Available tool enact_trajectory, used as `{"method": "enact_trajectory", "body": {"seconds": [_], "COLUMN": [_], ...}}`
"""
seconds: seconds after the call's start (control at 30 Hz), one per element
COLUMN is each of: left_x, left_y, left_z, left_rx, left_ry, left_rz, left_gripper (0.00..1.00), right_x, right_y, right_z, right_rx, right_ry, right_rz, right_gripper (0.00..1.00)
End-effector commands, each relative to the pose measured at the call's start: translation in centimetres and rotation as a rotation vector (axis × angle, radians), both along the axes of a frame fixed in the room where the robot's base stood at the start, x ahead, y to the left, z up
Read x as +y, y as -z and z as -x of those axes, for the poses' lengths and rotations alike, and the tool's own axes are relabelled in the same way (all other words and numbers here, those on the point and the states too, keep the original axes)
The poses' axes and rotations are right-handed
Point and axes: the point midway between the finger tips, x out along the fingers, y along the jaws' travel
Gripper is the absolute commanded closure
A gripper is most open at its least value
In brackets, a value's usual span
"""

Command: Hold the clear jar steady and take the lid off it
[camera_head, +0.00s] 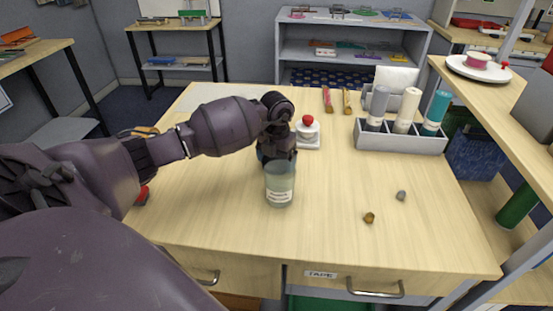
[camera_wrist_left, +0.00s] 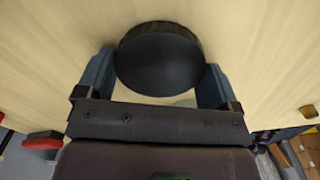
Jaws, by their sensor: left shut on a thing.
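The clear jar (camera_head: 279,187) stands upright on the wooden table, with a white label on its front. My left gripper (camera_head: 277,156) comes down over the top of the jar in the head view and hides much of its upper end. In the left wrist view the dark round lid (camera_wrist_left: 160,62) sits between the two blue-grey fingers of my left gripper (camera_wrist_left: 158,82), which is shut on it. I cannot tell whether the lid still touches the jar's rim. My right gripper is not in view.
Behind the jar stands a white item with a red knob (camera_head: 308,123). A grey tray (camera_head: 400,141) holding three rolls is at the back right. Two small lumps (camera_head: 369,217) (camera_head: 401,195) lie on the right. The table front right of the jar is mostly clear.

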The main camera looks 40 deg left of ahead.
Motion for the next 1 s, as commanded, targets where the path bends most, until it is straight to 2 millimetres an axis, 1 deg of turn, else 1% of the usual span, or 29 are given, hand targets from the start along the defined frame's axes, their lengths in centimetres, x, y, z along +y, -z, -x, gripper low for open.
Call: {"method": "enact_trajectory", "body": {"seconds": [0.07, 0.1, 0.17, 0.43, 0.57, 0.67, 0.8, 1.0], "left_x": [0.0, 0.0, 0.0, 0.0, 0.0, 0.0, 0.0, 0.0], "left_y": [0.3, 0.3, 0.2, 0.1, -1.0, -2.5, -5.4, -9.0], "left_z": [0.0, 0.0, 0.0, 0.0, -0.1, -0.1, -0.1, 0.0], "left_rx": [0.001, 0.001, 0.0, 0.0, -0.003, -0.004, -0.006, -0.004], "left_ry": [0.0, 0.0, 0.0, 0.0, 0.001, 0.002, 0.002, 0.001], "left_rz": [-0.001, 0.0, 0.0, 0.0, -0.001, -0.001, -0.002, -0.002], "left_gripper": [0.42, 0.1, 0.01, 0.0, 0.0, 0.0, 0.0, 0.0], "right_x": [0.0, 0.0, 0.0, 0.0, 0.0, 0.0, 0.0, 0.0], "right_y": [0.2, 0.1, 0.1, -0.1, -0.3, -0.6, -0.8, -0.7], "right_z": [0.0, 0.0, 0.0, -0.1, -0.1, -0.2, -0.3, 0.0], "right_rx": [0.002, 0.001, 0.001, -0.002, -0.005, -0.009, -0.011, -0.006], "right_ry": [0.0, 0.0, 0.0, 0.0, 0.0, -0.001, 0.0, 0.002], "right_rz": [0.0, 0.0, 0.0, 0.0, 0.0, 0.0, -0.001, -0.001], "right_gripper": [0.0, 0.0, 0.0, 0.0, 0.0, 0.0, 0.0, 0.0]}}
